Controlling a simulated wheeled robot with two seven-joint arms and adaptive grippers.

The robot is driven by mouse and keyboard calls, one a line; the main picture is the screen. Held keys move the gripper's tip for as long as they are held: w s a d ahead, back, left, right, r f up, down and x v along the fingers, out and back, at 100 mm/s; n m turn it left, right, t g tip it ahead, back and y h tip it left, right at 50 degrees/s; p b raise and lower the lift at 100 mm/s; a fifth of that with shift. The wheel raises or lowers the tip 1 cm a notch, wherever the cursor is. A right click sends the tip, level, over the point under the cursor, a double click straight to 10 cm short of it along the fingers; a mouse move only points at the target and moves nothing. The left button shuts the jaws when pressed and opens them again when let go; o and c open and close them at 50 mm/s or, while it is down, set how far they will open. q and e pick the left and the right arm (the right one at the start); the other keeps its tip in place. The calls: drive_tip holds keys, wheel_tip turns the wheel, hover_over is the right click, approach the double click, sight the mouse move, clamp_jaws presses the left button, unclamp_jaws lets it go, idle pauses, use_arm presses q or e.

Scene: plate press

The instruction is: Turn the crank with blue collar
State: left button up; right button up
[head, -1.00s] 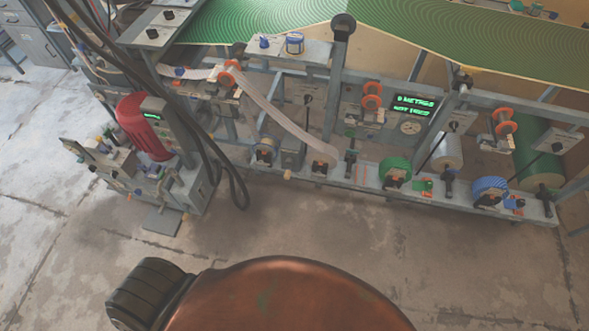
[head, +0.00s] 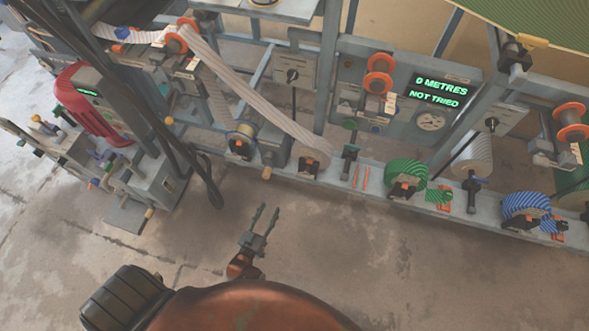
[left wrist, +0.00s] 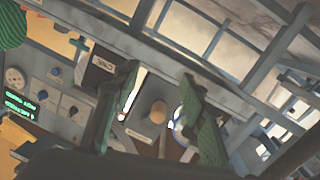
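My left gripper (head: 266,212) is open and empty, low in the middle of the head view, in front of the machine's lower beam. In the left wrist view its two green fingers (left wrist: 161,82) stand apart. A pale wooden knob (left wrist: 157,112) shows between them, farther off, and a blue-edged round part (left wrist: 179,118) is partly hidden by the right finger. In the head view, a wooden handle (head: 267,172) sticks out below a grey box on the beam. I cannot tell for certain which handle has the blue collar. My right gripper is not in view.
The long grey beam (head: 335,180) carries a green striped roll (head: 405,178) and a blue striped roll (head: 525,209). A display (head: 438,90) reads "0 METRES NOT TRIED". A red motor (head: 90,105) stands left, with dark cables (head: 207,190) hanging beside it. The floor in front is clear.

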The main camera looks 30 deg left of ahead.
sight(266, 173)
use_arm(q)
drive_tip(key=w+a+r+n+t+y+b, duration=0.1)
drive_tip(key=w+a+r+y+b, duration=0.1)
drive_tip(key=w+r, duration=0.1)
drive_tip(key=w+a+r+n+t+y+b, duration=0.1)
drive_tip(key=w+a+r+n+y+b, duration=0.1)
drive_tip(key=w+r+b, duration=0.1)
drive_tip(key=w+a+r+n+t+y+b, duration=0.1)
drive_tip(key=w+a+r+n+y+b, duration=0.1)
drive_tip(key=w+r, duration=0.1)
drive_tip(key=shift+w+a+r+y+b, duration=0.15)
drive_tip(key=shift+w+a+r+b, duration=0.05)
drive_tip(key=shift+w, duration=0.15)
drive_tip(key=shift+w+a+r+y+b, duration=0.15)
drive_tip(key=shift+w+b, duration=0.05)
drive_tip(key=shift+w, duration=0.15)
drive_tip(key=shift+w+a+r, duration=0.1)
drive_tip(key=shift+w+r, duration=0.05)
drive_tip(key=shift+w, duration=0.1)
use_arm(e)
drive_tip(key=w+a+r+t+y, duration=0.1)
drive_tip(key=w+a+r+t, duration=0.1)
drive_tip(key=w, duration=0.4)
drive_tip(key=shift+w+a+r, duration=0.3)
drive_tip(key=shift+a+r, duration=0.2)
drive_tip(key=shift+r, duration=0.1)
use_arm(q)
drive_tip(key=shift+c, duration=0.4)
clamp_jaws()
